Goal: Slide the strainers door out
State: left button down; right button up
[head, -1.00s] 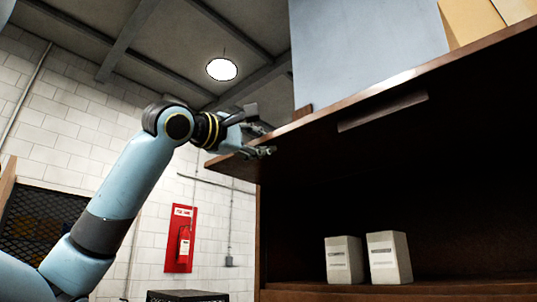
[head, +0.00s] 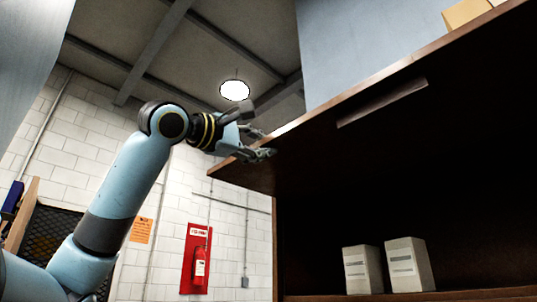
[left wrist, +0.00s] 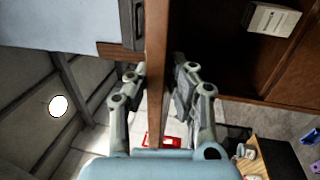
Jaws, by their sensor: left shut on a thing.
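The door (head: 310,135) is a dark brown wooden panel, raised and sticking out from the top of a dark cabinet, with a long grip strip (head: 382,103) on its underside. My left gripper (head: 262,144) is shut on the door's edge near its outer left corner. In the left wrist view the door (left wrist: 156,45) runs edge-on between the two fingers of my left gripper (left wrist: 157,78). My right gripper is not in view.
Two pale boxes (head: 363,270) (head: 409,265) stand on the shelf in the open cabinet. A blue-grey case (head: 365,45) sits above the door. A red extinguisher panel (head: 196,258) hangs on the white brick wall.

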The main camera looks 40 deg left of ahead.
pick_arm(q)
jog(key=shift+s+b, duration=0.75)
jog(key=shift+s, duration=1.2)
jog(key=shift+w, duration=0.1)
jog(key=c, duration=1.5)
grip_release()
jog(key=shift+r, duration=0.1)
jog(key=shift+c, duration=0.2)
jog(key=o, duration=0.4)
jog(key=shift+s+a, duration=0.1)
jog(key=shift+s, duration=0.15)
jog(key=shift+w, duration=0.15)
jog(key=o, duration=0.3)
